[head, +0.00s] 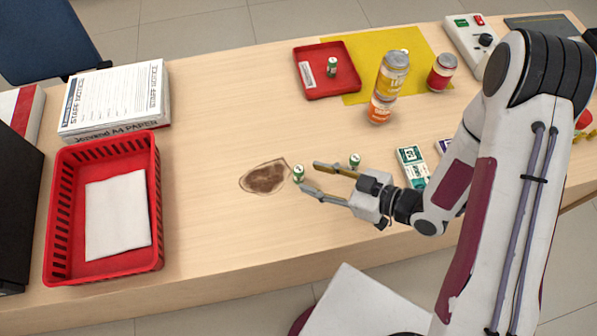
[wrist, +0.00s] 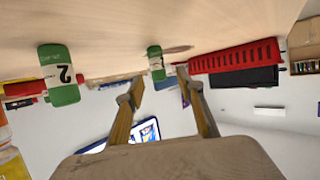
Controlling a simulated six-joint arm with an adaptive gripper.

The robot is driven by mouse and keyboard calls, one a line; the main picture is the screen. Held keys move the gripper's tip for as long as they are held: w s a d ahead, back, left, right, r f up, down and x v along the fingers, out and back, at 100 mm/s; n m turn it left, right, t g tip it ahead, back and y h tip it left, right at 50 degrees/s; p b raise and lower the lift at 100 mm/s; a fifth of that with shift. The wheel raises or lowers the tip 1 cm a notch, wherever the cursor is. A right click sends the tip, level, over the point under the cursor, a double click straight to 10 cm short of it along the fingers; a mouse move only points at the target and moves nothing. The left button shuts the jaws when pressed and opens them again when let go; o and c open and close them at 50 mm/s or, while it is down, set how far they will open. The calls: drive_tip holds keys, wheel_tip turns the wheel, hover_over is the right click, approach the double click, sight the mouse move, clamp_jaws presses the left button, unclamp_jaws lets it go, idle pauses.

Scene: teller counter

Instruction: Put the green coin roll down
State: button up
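A small green coin roll (head: 298,174) with a white label stands upright on the counter beside a brown stain. In the wrist view, where the counter is at the top, this roll (wrist: 155,64) shows just beyond my fingertips. My gripper (head: 309,175) is low over the counter, its two fingers spread apart with a clear gap. The roll appears to be just past the tips, not clamped; I cannot tell whether a finger touches it. A second green roll (head: 354,160) stands behind the gripper and shows larger, marked 2, in the wrist view (wrist: 60,75).
Another green roll (head: 332,66) stands in a red tray (head: 352,84) by a yellow mat (head: 420,47). Stacked cans (head: 391,75), a red can (head: 442,71) and banknote bundles (head: 412,167) are to the right. A red basket (head: 155,205) is left. The counter's middle-left is clear.

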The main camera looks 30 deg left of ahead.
sight(299, 173)
drive_tip(key=shift+a+f, duration=0.1)
drive_tip(key=shift+a, duration=0.25)
drive_tip(key=shift+a, duration=0.1)
drive_tip(key=shift+f+x, duration=0.1)
drive_tip(key=shift+x, duration=1.15)
drive_tip(key=shift+f+x, duration=0.15)
drive_tip(key=shift+x, duration=1.1)
drive_tip(key=shift+w, duration=0.15)
clamp_jaws()
